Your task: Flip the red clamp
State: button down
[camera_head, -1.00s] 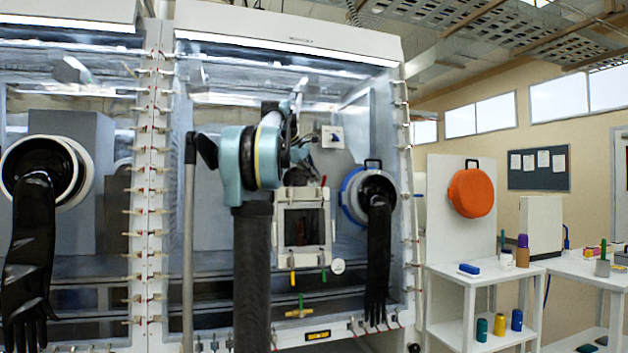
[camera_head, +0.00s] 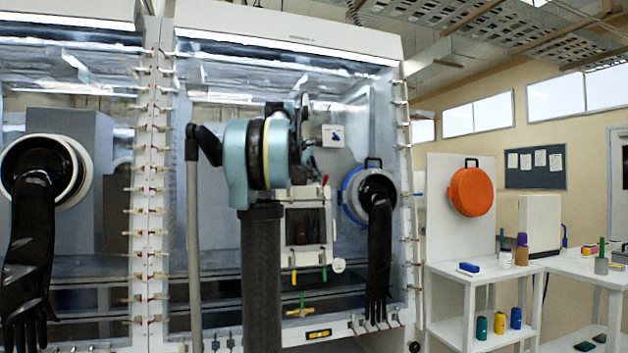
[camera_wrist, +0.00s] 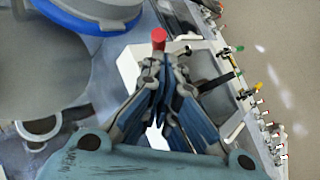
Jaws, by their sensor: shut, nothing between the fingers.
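The red clamp (camera_head: 325,181) is a small red-tipped lever at the top right of the small framed hatch (camera_head: 288,228) in the head view. In the wrist view its red end (camera_wrist: 159,37) shows just beyond my fingertips, near a white block. My gripper (camera_wrist: 163,68) is shut and empty, with its fingers pointing toward the red end. I cannot tell whether they touch. My own arm hides most of my gripper in the head view, and the clamp's lower part is hidden in the wrist view.
A yellow clamp (camera_head: 294,275) and a green clamp (camera_head: 324,273) hang under the hatch. A blue-ringed glove port (camera_head: 348,196) with a hanging black glove (camera_head: 379,260) is close on the right. White shelves (camera_head: 450,275) stand farther right.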

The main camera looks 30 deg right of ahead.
jog(key=shift+s+a+f+m+t, duration=0.1)
jog(key=shift+s+f+m+t, duration=0.5)
jog(key=shift+t, duration=0.4)
jog(key=shift+s+f, duration=0.15)
jog(key=shift+s, duration=0.05)
jog(key=shift+w, duration=0.15)
jog(key=s+a+r, duration=0.2)
jog(key=a+r, duration=0.6)
jog(key=a, duration=0.1)
jog(key=shift+a+r, duration=0.2)
jog(key=shift+a, duration=0.2)
dwell(0.4)
jog(key=shift+s, duration=0.1)
